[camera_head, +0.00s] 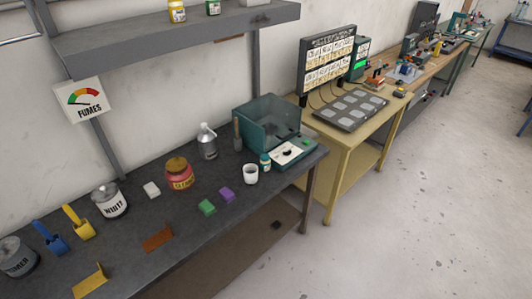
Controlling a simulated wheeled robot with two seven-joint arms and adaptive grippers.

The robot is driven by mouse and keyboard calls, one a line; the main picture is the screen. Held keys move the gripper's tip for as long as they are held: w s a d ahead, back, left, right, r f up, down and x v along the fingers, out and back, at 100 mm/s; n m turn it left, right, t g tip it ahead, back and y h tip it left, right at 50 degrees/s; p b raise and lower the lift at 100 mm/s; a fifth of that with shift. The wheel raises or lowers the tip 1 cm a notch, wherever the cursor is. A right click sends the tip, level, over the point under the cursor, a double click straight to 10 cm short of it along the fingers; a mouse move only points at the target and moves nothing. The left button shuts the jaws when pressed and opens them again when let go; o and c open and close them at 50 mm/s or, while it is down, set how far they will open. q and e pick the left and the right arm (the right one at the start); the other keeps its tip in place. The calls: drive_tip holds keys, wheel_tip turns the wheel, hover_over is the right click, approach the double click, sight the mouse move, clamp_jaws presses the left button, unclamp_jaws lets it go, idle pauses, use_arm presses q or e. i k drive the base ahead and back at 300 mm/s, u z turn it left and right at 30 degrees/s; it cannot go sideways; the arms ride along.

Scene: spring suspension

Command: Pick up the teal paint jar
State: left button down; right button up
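A small teal jar (265,162) with a pale top stands upright on the dark workbench, near its right end. Neither of my grippers is in view, and nothing is touching the jar.
A grey shelf (170,38) hangs above, holding yellow (177,12) and green (213,8) jars. Floor at right is clear.

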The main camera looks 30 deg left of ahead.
sight(265, 161)
drive_tip(key=u, duration=0.6)
drive_tip(key=i, duration=1.05)
drive_tip(key=u, duration=0.85)
